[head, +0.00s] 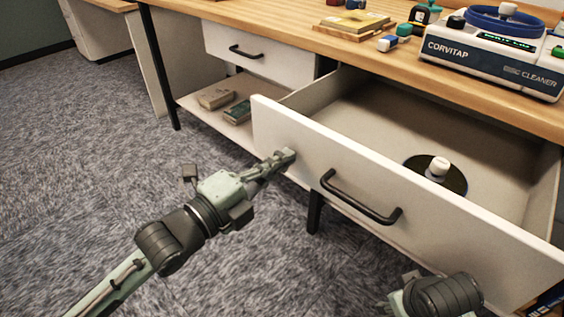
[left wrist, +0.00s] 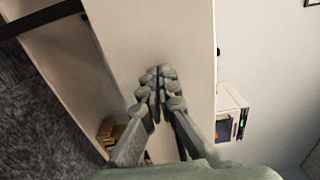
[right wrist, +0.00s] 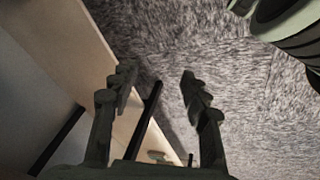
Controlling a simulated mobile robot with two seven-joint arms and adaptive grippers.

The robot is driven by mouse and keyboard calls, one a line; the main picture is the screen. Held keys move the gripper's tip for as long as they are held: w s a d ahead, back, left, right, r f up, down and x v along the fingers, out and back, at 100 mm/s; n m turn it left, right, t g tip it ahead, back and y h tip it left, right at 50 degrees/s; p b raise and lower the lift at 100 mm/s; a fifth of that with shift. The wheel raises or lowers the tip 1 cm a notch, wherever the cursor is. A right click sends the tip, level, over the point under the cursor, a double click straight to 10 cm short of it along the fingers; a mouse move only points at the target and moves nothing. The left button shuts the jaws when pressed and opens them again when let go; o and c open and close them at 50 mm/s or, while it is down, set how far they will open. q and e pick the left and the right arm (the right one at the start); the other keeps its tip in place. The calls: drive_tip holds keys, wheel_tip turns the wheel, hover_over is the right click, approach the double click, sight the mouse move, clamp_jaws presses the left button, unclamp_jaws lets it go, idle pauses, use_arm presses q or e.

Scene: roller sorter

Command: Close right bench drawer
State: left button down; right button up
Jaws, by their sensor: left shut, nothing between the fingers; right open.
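The right bench drawer (head: 300,152) is pulled out, with a white front and a black bar handle (head: 362,200). A black disc with a white knob (head: 437,172) lies inside it. My left gripper (head: 286,156) is shut and empty, its fingertips at the left part of the drawer front. In the left wrist view the shut fingertips (left wrist: 160,75) are against or just before a white panel; I cannot tell if they touch. My right gripper (right wrist: 155,90) is open and empty in the right wrist view, near a black bar. In the head view, only part of my right arm shows, at the bottom.
A closed left drawer (head: 260,55) sits beside the open one. Books (head: 217,98) lie on the shelf below it. The wooden benchtop (head: 300,35) holds a Corvitap cleaner machine (head: 490,58), bottles and a yellow book. Carpeted floor (head: 90,140) is clear at left.

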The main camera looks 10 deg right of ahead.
use_arm(q)
drive_tip(key=shift+w+d, duration=0.15)
drive_tip(key=shift+d, duration=0.1)
use_arm(e)
drive_tip(key=shift+r, duration=0.1)
